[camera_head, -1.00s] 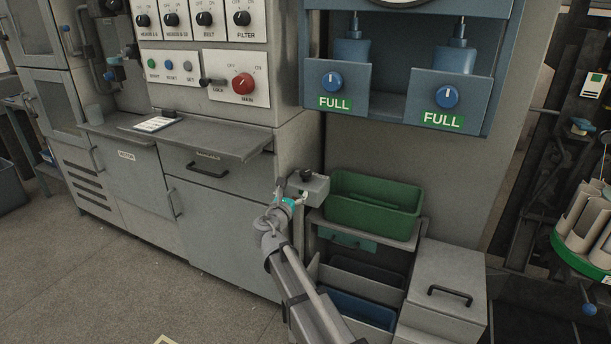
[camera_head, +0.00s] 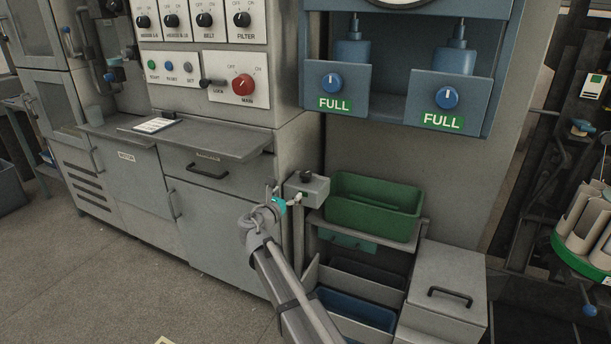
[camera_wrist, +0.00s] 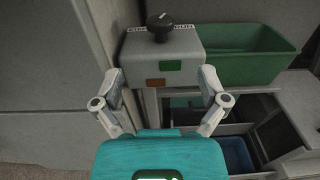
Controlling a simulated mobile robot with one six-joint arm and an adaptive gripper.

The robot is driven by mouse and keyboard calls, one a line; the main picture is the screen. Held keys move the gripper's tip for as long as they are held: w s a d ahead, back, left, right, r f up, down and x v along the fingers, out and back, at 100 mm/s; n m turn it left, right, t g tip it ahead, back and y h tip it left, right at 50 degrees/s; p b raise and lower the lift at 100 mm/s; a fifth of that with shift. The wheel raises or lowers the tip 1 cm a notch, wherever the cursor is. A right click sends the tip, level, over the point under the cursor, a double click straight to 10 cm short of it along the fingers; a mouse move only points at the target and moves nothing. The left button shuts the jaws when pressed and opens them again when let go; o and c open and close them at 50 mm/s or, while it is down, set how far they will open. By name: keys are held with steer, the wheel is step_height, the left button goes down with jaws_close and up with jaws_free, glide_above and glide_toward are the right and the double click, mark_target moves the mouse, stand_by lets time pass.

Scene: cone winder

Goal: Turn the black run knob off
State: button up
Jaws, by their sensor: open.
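The black knob (camera_wrist: 160,28) sits on top of a small grey box (camera_wrist: 185,46) in the wrist view. Lettering behind it is partly hidden and too small to read surely; I cannot tell the knob's setting. The box front has a green rectangle (camera_wrist: 170,66) and an orange one (camera_wrist: 156,85). In the head view the box (camera_head: 318,189) and knob (camera_head: 307,176) stand left of the green bin. My gripper (camera_head: 286,194) is just left of and in front of the box. In the wrist view my gripper (camera_wrist: 160,78) is open and empty, fingers spread below the knob, not touching it.
A green bin (camera_head: 372,222) stands directly right of the box, on a rack with a blue bin (camera_head: 355,310) below. A grey cabinet with a shelf ledge (camera_head: 225,143) is at left. A blue dispenser unit (camera_head: 405,105) hangs above. Floor at lower left is clear.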

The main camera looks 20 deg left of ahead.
mark_target(305, 177)
steer(key=w, duration=0.8)
steer(key=w+d, duration=0.1)
steer(key=w, duration=0.3)
steer(key=shift+w, duration=0.2)
steer(key=c, duration=1.1)
steer(key=shift+c, duration=0.2)
steer(key=shift+d+y, duration=0.1)
steer(key=shift+y, duration=0.2)
steer(key=shift+n+y, duration=0.7)
steer(key=shift+y, duration=0.1)
steer(key=shift+n+g+y, duration=0.4)
steer(key=shift+n+y, duration=1.2)
steer(key=shift+y, duration=0.9)
